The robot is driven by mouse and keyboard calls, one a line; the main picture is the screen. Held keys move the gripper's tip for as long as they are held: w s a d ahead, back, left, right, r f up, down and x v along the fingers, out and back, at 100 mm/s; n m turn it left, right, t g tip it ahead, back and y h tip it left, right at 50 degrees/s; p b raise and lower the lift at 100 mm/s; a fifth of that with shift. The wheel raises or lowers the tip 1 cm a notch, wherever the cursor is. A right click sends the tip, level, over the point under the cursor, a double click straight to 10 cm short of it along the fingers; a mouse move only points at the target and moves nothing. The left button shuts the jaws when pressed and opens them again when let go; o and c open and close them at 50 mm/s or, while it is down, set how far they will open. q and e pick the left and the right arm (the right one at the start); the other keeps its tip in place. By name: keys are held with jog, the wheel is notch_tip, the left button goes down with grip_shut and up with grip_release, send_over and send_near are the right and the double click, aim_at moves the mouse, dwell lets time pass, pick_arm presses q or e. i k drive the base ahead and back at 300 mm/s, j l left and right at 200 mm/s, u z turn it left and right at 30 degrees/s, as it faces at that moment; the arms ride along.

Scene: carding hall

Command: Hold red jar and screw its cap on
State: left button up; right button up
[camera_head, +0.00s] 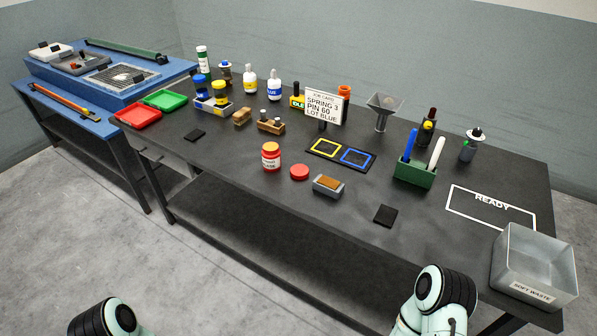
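The red jar (271,163) stands upright near the front middle of the dark bench, with a pale label facing the front. Its top looks yellowish. A round red cap (299,172) lies flat on the bench just to the right of the jar, apart from it. Neither of my grippers shows. Only rounded black and pale green parts of my arms appear at the bottom left and bottom right edges, well short of the jar and cap.
Right of the cap are a grey block with a brown top (328,185) and a black pad (385,215). Wooden blocks (271,126) stand behind the jar. A green holder (414,172) and a grey soft waste bin (533,268) are farther right. Bench left of the jar is mostly clear.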

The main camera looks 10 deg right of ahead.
aim_at(271, 154)
jog(key=i+j+z, duration=0.2)
jog(key=i+j, duration=0.55)
jog(key=i, duration=0.05)
